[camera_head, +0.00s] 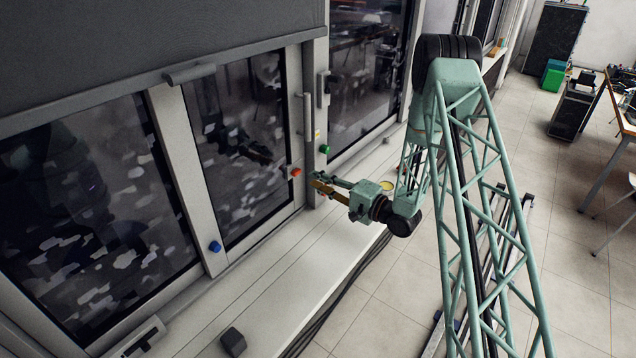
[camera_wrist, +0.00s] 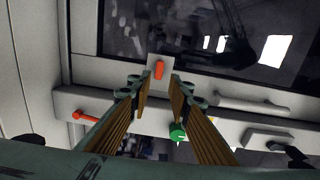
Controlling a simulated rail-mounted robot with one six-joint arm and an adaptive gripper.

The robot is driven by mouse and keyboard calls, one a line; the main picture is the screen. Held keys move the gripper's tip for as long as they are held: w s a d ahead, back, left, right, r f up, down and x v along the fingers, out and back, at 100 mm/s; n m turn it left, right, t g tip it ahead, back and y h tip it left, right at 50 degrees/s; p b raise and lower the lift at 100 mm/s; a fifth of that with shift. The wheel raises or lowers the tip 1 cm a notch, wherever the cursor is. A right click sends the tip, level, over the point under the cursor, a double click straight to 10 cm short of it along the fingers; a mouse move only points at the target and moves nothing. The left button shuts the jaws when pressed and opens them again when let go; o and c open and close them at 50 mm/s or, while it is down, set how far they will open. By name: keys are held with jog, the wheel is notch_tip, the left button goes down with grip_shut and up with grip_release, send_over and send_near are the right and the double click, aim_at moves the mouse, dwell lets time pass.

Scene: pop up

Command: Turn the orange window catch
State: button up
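The orange window catch (camera_head: 296,171) is a small piece on the window frame, low at the right edge of the middle window. In the wrist view the orange catch (camera_wrist: 159,69) stands on a pale plate, between and just beyond my fingertips. My gripper (camera_head: 317,182) is just right of the catch in the head view, near the frame. In the wrist view my gripper (camera_wrist: 157,84) has its two fingers apart with nothing held between them. I cannot tell if either finger touches the plate.
A green knob (camera_head: 325,149) and a blue knob (camera_head: 215,247) are on the frames. The green knob (camera_wrist: 178,132) and a red-orange lever (camera_wrist: 84,116) show in the wrist view. A yellow round item (camera_head: 387,185) and a dark block (camera_head: 233,341) lie on the sill (camera_head: 285,275), otherwise mostly clear.

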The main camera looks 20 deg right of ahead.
aim_at(298, 173)
jog(key=shift+s+f, duration=0.2)
jog(key=shift+s, duration=0.05)
jog(key=shift+w+a, duration=0.15)
dwell(0.3)
jog(key=shift+x, duration=3.8)
jog(key=c, duration=0.5)
